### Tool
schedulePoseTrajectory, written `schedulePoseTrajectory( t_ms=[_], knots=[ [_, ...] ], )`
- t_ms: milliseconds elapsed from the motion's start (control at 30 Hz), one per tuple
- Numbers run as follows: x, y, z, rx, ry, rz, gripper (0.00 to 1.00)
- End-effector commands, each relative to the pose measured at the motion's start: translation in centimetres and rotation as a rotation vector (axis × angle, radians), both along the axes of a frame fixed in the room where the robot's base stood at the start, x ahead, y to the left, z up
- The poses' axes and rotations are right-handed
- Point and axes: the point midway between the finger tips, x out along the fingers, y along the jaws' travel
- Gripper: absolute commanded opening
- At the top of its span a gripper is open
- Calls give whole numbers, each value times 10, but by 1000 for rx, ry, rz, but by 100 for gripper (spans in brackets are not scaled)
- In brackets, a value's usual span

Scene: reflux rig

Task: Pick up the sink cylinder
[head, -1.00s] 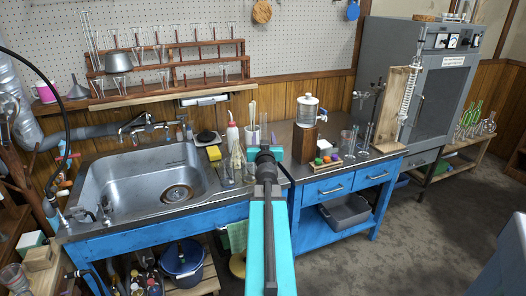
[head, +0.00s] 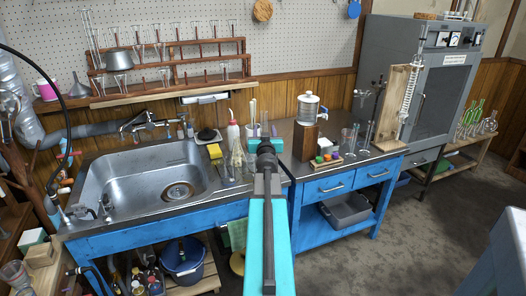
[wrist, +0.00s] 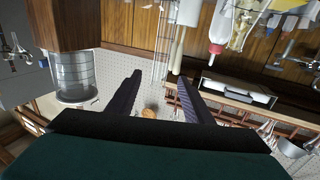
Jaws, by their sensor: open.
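I cannot tell surely which glass is the sink cylinder. Small clear glassware (head: 228,172) stands on the counter right of the sink, beside a conical flask (head: 238,153). In the wrist view a tall, clear, narrow glass (wrist: 162,45) shows beyond and between my fingers, apart from them, with a pale rod-like thing (wrist: 179,45) beside it. My gripper (wrist: 158,82) is open and empty in the wrist view. In the head view my gripper (head: 266,150) reaches over the counter right of the flask; its fingertips are hidden behind my arm.
The steel sink (head: 145,185) is at left. A white wash bottle (head: 233,136) and yellow sponge (head: 214,151) stand close by. A wooden block bears a water dispenser (head: 308,108) to the right. The glass rack (head: 170,62) is on the wall behind.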

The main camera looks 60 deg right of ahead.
Motion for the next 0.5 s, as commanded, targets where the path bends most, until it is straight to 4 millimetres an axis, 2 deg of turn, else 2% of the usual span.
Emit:
schedulePoseTrajectory(
  t_ms=[500],
  knots=[
    [23,-35,0,0,0,-1,47]
  ],
)
